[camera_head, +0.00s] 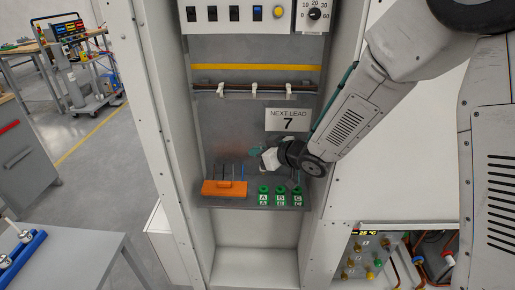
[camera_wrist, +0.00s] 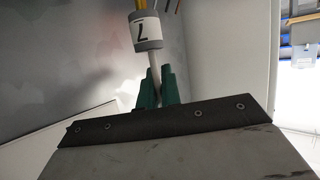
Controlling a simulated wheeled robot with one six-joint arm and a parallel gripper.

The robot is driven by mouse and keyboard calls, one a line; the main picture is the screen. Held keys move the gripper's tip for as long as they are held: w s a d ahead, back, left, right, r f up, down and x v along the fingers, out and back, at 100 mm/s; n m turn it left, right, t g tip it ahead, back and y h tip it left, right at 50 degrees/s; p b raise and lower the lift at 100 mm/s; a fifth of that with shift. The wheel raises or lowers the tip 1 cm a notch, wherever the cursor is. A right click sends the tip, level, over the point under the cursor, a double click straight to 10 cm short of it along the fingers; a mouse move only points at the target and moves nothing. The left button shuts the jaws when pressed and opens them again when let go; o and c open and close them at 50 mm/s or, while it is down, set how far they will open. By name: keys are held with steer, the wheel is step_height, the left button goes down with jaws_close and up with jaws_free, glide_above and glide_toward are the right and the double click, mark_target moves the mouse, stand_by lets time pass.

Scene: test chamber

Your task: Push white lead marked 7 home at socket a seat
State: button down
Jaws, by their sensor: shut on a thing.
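The white lead marked 7 (camera_wrist: 148,33) shows in the wrist view, with a grey-edged white label and a pale shaft running down between green fingers. My gripper (camera_wrist: 156,88) is shut on that shaft. In the head view my gripper (camera_head: 256,152) is inside the cabinet, above the green sockets and apart from them; the lead is too small to make out there. Socket A (camera_head: 263,197) is the leftmost green block on the shelf. Socket B (camera_head: 280,199) and socket C (camera_head: 297,198) stand to its right. The hole of socket A is not clear.
An orange rack (camera_head: 224,188) with several thin upright leads stands left of socket A. A sign (camera_head: 288,120) reads "NEXT LEAD 7". A cable rail (camera_head: 240,88) and a switch panel (camera_head: 237,14) are above. Cabinet walls close in both sides.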

mark_target(264, 172)
steer(key=shift+d+f, duration=0.1)
steer(key=shift+f, duration=2.3)
steer(key=shift+f, duration=1.4)
steer(key=c, duration=1.5)
jaws_free()
steer(key=shift+s+r, duration=0.1)
steer(key=v, duration=0.7)
steer(key=shift+s+d+r, duration=0.15)
steer(key=shift+s+d, duration=0.05)
steer(key=shift+d, duration=0.1)
